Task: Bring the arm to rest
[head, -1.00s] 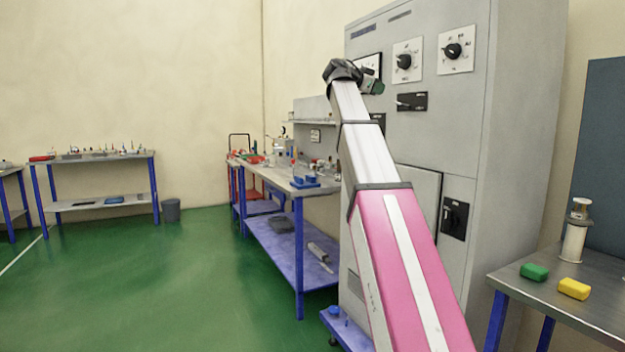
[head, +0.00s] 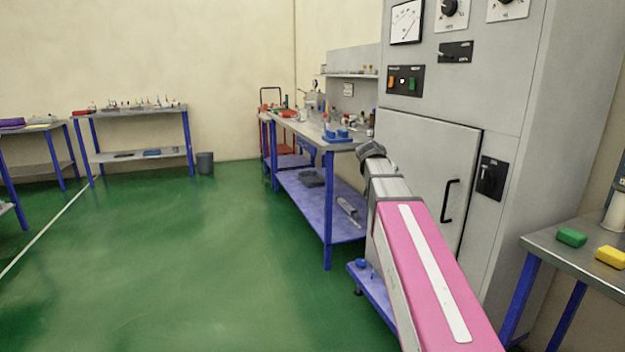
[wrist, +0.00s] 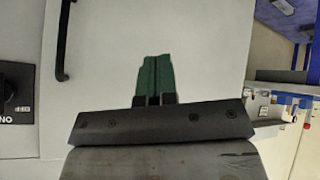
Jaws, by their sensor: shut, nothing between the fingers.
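My arm, with its pink and white links, reaches forward in the head view toward the grey cabinet (head: 425,157). Its wrist end is low in front of the cabinet, and the fingers are hidden there. In the wrist view, my gripper (wrist: 154,62) shows two green fingers pressed together, with nothing between them. Behind the fingers is the plain cabinet door, with its black handle (wrist: 64,40) to the left. I cannot tell the exact gap between fingertips and door.
A long blue-legged workbench (head: 328,215) stands left of my arm, close to it. A metal table (head: 575,262) with a green block (head: 572,237) and a yellow block (head: 611,257) is at the right. The green floor (head: 200,270) at left is open.

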